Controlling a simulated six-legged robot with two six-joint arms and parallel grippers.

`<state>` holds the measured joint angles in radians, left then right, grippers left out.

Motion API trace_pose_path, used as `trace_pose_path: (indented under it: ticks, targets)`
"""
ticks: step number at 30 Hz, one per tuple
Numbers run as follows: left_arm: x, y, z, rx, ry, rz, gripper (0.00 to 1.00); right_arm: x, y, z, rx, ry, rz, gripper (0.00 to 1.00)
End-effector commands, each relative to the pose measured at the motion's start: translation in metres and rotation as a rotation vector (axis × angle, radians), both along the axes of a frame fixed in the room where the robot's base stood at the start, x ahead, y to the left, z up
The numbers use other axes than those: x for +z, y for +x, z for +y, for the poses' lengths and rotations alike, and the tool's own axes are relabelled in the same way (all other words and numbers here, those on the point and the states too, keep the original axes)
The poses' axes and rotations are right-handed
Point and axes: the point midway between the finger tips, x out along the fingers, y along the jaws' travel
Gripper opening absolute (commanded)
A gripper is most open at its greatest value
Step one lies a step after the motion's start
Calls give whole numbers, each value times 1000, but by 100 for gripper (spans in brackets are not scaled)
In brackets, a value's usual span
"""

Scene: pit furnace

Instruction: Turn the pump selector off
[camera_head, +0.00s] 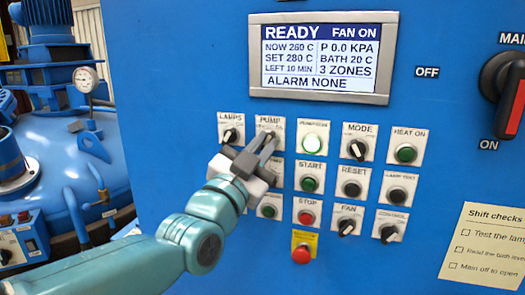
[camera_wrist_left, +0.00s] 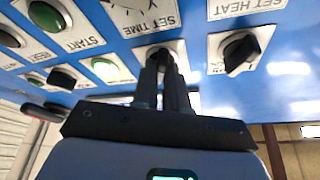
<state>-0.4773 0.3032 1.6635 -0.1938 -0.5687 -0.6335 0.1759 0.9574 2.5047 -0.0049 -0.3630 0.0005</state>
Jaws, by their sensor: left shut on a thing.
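The pump selector (camera_head: 270,122) has a white plate labelled PUMP in the top row of the blue panel. My left gripper (camera_head: 267,143) reaches it from below, its fingers covering the knob in the head view. In the left wrist view, the left gripper (camera_wrist_left: 163,65) is shut on the dark knob of the pump selector (camera_wrist_left: 158,52). Its pointer direction is hidden by the fingers. The lamp (camera_head: 315,144) to the right of the selector glows pale green-white. My right gripper is not in view.
The LAMPS selector (camera_head: 231,134) is close on the left, and the START button (camera_head: 310,183) is below right. A red emergency button (camera_head: 302,254) sits lower down. The display (camera_head: 320,58) reads READY, FAN ON. A main switch (camera_head: 510,95) is at the far right.

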Motion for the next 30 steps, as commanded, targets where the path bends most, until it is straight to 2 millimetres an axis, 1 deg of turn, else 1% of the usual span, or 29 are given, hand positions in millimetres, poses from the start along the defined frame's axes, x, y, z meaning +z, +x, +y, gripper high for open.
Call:
trace_pose_path:
  ticks: [1, 6, 12, 20, 30]
  targets:
    - [-3, -1, -1, -2, -23, 1, 0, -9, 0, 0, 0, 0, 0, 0]
    - [-4, -1, -1, -2, -133, 38, 0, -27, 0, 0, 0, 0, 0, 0]
    - [-3, -1, -2, -3, -306, 95, 0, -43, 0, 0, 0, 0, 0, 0]
    - [1, -2, -3, -2, -539, 173, 0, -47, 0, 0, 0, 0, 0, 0]
    - [3, -1, -3, 1, -796, 256, 0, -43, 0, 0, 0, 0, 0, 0]
